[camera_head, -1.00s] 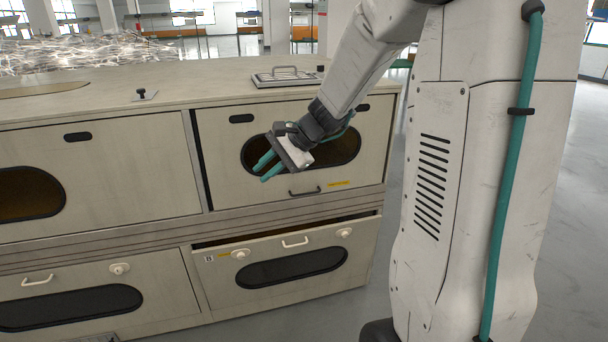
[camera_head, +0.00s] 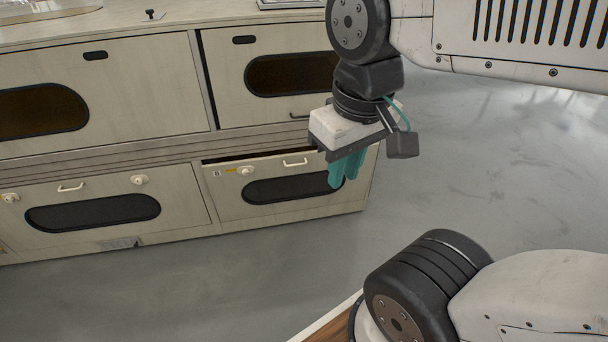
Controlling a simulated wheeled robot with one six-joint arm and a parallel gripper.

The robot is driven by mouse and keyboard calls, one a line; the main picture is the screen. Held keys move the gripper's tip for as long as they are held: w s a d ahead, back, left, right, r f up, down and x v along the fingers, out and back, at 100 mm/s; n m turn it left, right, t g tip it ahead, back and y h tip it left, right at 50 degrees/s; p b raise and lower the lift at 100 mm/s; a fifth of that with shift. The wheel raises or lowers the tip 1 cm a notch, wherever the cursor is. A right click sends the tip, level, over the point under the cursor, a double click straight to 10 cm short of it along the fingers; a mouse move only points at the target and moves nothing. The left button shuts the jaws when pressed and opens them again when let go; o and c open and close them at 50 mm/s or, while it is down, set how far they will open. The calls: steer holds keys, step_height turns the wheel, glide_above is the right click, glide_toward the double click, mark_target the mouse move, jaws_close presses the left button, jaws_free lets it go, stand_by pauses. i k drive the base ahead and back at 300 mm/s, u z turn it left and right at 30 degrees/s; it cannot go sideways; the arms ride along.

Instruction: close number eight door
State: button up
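The number eight door (camera_head: 228,200) is the lower right door of the cabinet, with a small, hard-to-read number tag at its upper left. It has a dark oval window, a pale handle (camera_head: 295,163) and a round latch knob (camera_head: 246,171). Its top edge leans outward, leaving a dark gap (camera_head: 250,156) above it. My gripper (camera_head: 347,170) points down in front of the door's right end and hides its upper right part. Its teal fingers look close together and hold nothing visible. I cannot tell whether they touch the door.
The lower left door (camera_head: 185,205) looks flush in its frame. The upper doors (camera_head: 150,80) have dark oval windows and look shut. Grey floor (camera_head: 220,280) lies open in front of the cabinet and to its right.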

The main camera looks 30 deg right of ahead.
mark_target(274, 184)
steer(key=z, duration=0.3)
steer(key=i, duration=1.2)
steer(key=u, duration=0.6)
